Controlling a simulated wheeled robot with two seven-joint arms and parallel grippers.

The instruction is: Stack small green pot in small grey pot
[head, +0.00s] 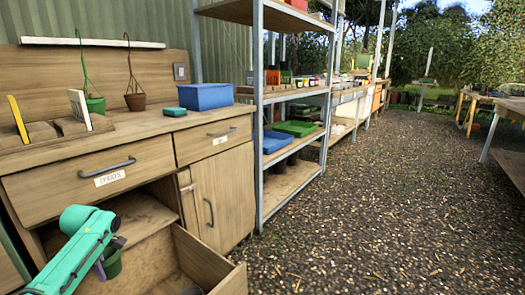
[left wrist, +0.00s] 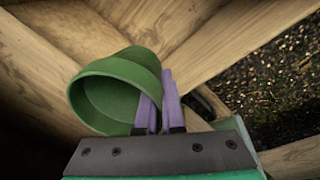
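A small green pot (head: 112,264) is at the end of my left arm in the head view, over the open lower drawer. In the left wrist view the green pot (left wrist: 118,92) is tilted, with its mouth towards the camera. My left gripper (left wrist: 164,88) has its purple fingers close together on the pot's rim, one finger inside the wall and one outside. I cannot make out a small grey pot for certain; a dark shape (head: 192,290) shows at the bottom edge of the head view, mostly cut off. My right gripper is not in view.
The wooden drawer (head: 228,281) stands open below the workbench (head: 150,125). A hanging green pot (head: 96,104), a brown pot (head: 135,101) and a blue bin (head: 205,96) are at the bench. A metal shelf (head: 258,120) stands to the right. Gravel floor (head: 370,210) is open beyond.

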